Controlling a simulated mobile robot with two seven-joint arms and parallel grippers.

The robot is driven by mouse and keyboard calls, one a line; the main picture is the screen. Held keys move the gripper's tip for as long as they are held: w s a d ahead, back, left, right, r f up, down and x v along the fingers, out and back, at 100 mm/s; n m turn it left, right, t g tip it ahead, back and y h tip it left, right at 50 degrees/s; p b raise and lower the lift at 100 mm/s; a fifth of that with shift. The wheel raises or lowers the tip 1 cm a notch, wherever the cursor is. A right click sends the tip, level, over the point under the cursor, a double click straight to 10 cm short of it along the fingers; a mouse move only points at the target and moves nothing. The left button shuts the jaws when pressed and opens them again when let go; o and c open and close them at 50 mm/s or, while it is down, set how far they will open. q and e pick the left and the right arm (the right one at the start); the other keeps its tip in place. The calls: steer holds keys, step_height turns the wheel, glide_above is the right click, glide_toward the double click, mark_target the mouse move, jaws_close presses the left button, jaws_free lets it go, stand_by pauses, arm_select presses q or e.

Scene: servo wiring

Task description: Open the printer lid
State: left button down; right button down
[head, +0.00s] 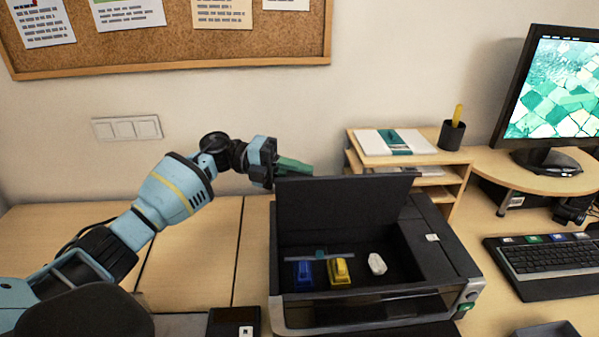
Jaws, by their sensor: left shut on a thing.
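The black printer (440,242) stands on the desk at centre right. Its lid (345,215) is raised, standing nearly upright, and the inside is exposed. My left gripper (292,166) is at the lid's top left corner, shut on the lid's edge; its fingertips are partly hidden there. Inside the printer are a blue piece (304,271), a yellow piece (340,272) and a white piece (377,264), with a thin bar (320,256) behind the blue and yellow ones. My right gripper is not in view.
A wooden shelf (460,160) with papers and a pen cup (451,135) stands behind the printer. A monitor (555,90) and keyboard (550,262) are at the right. A small black box (225,322) lies left of the printer. The desk at left is mostly clear.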

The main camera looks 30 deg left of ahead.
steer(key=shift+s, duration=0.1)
